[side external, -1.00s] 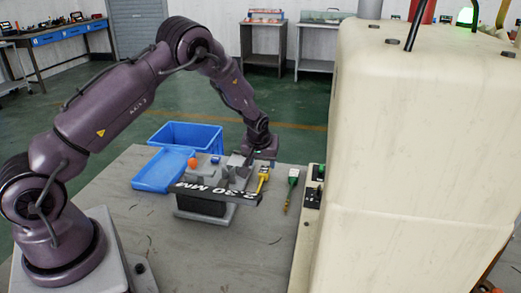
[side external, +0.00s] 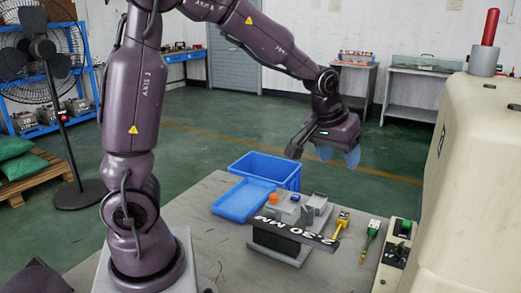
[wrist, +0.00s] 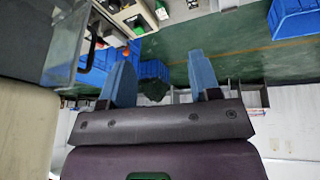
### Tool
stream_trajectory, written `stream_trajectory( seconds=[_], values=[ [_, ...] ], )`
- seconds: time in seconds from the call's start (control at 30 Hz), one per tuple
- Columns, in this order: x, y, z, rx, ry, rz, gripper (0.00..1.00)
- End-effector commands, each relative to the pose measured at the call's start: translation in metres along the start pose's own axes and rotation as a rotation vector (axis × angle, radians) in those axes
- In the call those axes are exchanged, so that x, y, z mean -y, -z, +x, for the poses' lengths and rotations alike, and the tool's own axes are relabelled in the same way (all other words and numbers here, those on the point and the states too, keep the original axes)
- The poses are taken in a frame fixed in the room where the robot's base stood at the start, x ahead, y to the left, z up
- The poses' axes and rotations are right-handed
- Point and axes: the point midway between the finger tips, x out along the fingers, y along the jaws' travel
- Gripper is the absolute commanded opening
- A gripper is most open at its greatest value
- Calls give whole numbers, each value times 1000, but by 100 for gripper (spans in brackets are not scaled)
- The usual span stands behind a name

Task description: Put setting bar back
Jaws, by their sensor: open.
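The setting bar (side external: 292,233) is a dark strip marked "2.30 MM". In the side external view it lies across the front of the grey fixture block (side external: 284,209) on the table. My gripper (side external: 338,156) is raised in the air above and behind the fixture, well apart from the bar. Its two blue fingers are spread with nothing between them; they also show in the wrist view (wrist: 162,60). The bar cannot be made out in the wrist view.
A blue bin (side external: 265,170) and a shallow blue tray (side external: 242,202) stand left of and behind the fixture. A yellow tool (side external: 341,222) and a green-handled tool (side external: 371,236) lie to its right. A large cream machine (side external: 475,190) bounds the right side.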

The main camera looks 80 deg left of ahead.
Motion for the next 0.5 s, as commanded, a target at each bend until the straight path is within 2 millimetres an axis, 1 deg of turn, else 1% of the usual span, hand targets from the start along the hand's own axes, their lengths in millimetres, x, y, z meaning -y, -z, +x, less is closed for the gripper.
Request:
stream_trajectory(
  seconds=[0.03,0.1,0.17,0.2,0.3,0.33,0.4,0.5],
  values=[
    [-3,-13,-27,-11,-30,43,57],
    [-5,-35,-56,-17,-60,109,57],
    [-5,-55,-78,-24,-81,170,57],
    [-4,-69,-91,-30,-93,211,57],
    [1,-103,-116,-48,-114,310,57],
    [3,-113,-122,-52,-118,336,57],
    [7,-132,-132,-64,-123,392,57],
    [12,-152,-139,-77,-125,451,57]
  ],
)
